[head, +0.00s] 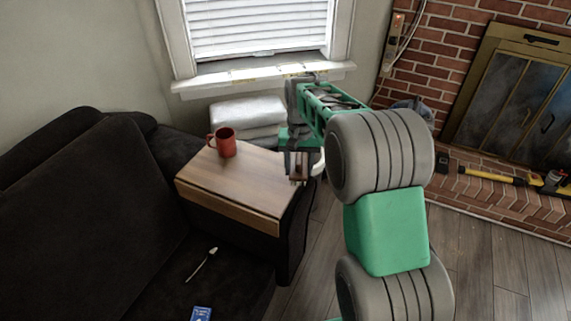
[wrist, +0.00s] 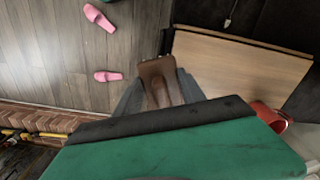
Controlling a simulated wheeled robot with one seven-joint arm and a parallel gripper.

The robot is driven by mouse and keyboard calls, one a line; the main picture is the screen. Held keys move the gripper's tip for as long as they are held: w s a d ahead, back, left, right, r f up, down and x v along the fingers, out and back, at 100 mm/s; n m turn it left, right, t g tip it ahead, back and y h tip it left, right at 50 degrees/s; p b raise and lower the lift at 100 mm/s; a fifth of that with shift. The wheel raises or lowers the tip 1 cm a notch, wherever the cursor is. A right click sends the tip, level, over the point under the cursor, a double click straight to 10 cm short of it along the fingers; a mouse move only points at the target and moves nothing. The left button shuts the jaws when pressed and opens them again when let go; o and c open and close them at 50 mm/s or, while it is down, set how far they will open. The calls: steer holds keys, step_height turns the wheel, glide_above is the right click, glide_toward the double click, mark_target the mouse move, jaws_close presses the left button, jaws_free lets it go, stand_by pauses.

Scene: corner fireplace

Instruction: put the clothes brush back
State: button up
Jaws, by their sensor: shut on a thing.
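My gripper (head: 297,168) is shut on the clothes brush (wrist: 158,70), a brown wooden piece that points out between the fingers in the wrist view. In the head view the brush (head: 299,178) is small and partly hidden by the fingers. It is at the right edge of the wooden armrest tray (head: 230,190); I cannot tell whether it touches the tray. In the wrist view the brush is over the floor, just left of the tray (wrist: 235,75).
A red mug (head: 226,142) stands at the tray's back left; the rest of the tray is bare. The dark sofa (head: 90,210) holds a white-headed utensil (head: 203,264) and a blue packet (head: 201,314). Pink slippers (wrist: 97,17) lie on the floor. A brick fireplace (head: 460,60) is right.

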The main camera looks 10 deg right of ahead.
steer(key=w+f, duration=0.1)
steer(key=w, duration=0.1)
steer(key=w+f, duration=0.1)
steer(key=w, duration=0.2)
steer(key=w+f, duration=0.1)
steer(key=w, duration=0.1)
steer(key=shift+w+a+f, duration=0.3)
steer(key=shift+w+a, duration=0.05)
steer(key=shift+w, duration=0.05)
steer(key=w+f, duration=0.1)
steer(key=f, duration=0.1)
steer(key=w+f, duration=0.4)
steer(key=shift+w+a, duration=0.15)
steer(key=shift+a, duration=0.1)
steer(key=shift+w+f, duration=0.15)
steer(key=shift+f, duration=1.45)
steer(key=shift+f, duration=0.1)
steer(key=o, duration=1.2)
steer(key=shift+f, duration=0.1)
